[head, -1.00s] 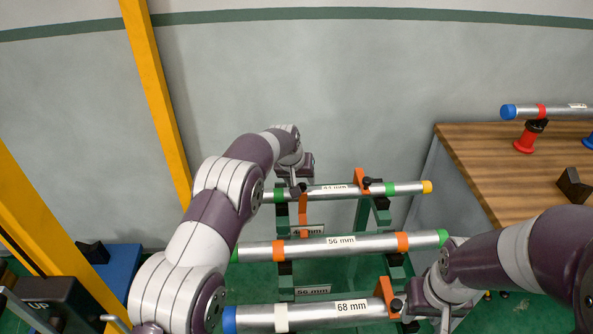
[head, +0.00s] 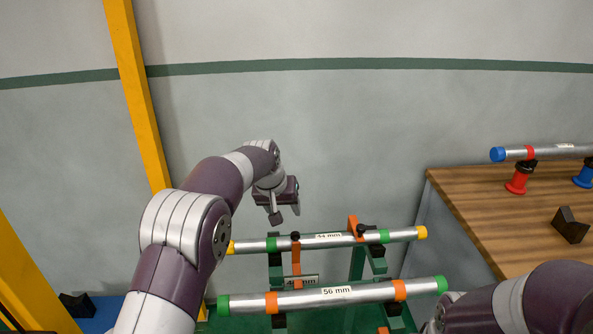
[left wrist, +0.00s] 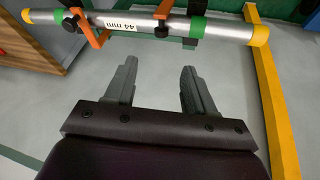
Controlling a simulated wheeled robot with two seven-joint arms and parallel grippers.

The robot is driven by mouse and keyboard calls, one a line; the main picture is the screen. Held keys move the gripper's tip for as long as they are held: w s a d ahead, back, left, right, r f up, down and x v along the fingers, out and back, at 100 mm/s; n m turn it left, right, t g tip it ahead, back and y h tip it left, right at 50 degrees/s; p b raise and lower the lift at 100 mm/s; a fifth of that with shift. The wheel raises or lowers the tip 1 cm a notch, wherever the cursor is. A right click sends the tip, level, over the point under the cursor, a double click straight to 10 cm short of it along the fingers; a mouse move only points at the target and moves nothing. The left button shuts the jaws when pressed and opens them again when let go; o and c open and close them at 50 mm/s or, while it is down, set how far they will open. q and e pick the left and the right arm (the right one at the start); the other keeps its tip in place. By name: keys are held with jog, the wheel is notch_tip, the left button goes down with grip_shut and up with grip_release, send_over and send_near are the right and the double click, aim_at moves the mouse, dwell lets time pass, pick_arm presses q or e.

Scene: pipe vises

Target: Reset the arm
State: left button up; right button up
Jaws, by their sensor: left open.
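My left arm comes in from the left in the head view. Its gripper (head: 284,214) hangs open and empty above and behind the left part of the 44 mm pipe (head: 328,240). In the left wrist view the two fingers of my left gripper (left wrist: 160,88) are apart with nothing between them. The 44 mm pipe (left wrist: 145,25) lies beyond the fingertips there, with green bands and a yellow end. My right arm (head: 505,305) shows at the lower right of the head view. Its gripper is out of the frame.
A 56 mm pipe (head: 335,295) lies on the green rack in front. A wooden bench (head: 480,206) at the right holds another pipe (head: 550,152) on red and blue stands and a dark V-block (head: 571,226). A yellow post (head: 140,100) rises at the left.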

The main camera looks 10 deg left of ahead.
pick_arm(q)
jog(key=s+a+f+g+y, duration=0.1)
jog(key=s+a+f, duration=0.1)
jog(key=s+f, duration=0.3)
jog(key=s+a+f+g, duration=0.1)
jog(key=s+a+f, duration=0.1)
jog(key=s, duration=0.6)
jog(key=s+a, duration=0.2)
jog(key=s, duration=0.8)
jog(key=s+a+g, duration=0.1)
jog(key=s+a, duration=0.1)
jog(key=s, duration=0.8)
jog(key=shift+s+r+y, duration=0.3)
jog(key=shift+y, duration=0.1)
jog(key=shift+a, duration=0.1)
